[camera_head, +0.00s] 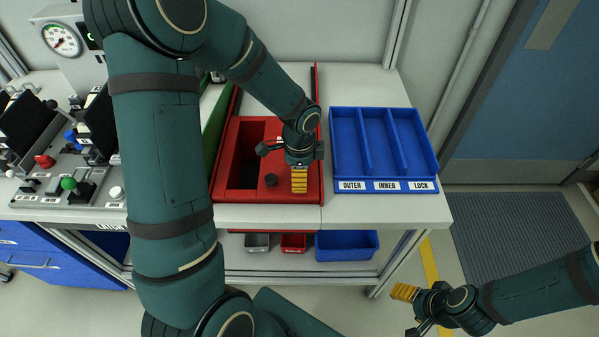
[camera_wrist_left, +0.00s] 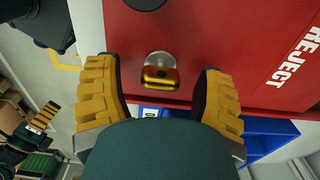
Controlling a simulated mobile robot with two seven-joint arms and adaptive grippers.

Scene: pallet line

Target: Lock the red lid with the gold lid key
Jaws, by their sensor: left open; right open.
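The red lid (camera_head: 288,192) lies on the red box at the middle of the bench and bears a black knob (camera_head: 271,180). In the left wrist view the gold lid key (camera_wrist_left: 160,79) stands at a round silver fitting on the red surface (camera_wrist_left: 200,40). My left gripper (camera_head: 299,181) is over the lid's right part, hiding the key in the head view. Its yellow fingers are open, one on each side of the key, with gaps visible. My right gripper (camera_head: 404,292) is open and empty, low at the right, away from the bench.
A blue tray (camera_head: 386,186) with compartments labelled OUTER, INNER and LOCK stands right of the red box and looks empty. A control panel (camera_head: 75,196) with knobs is at the left. Small bins (camera_head: 346,246) sit under the bench. My left arm covers much of the bench's left side.

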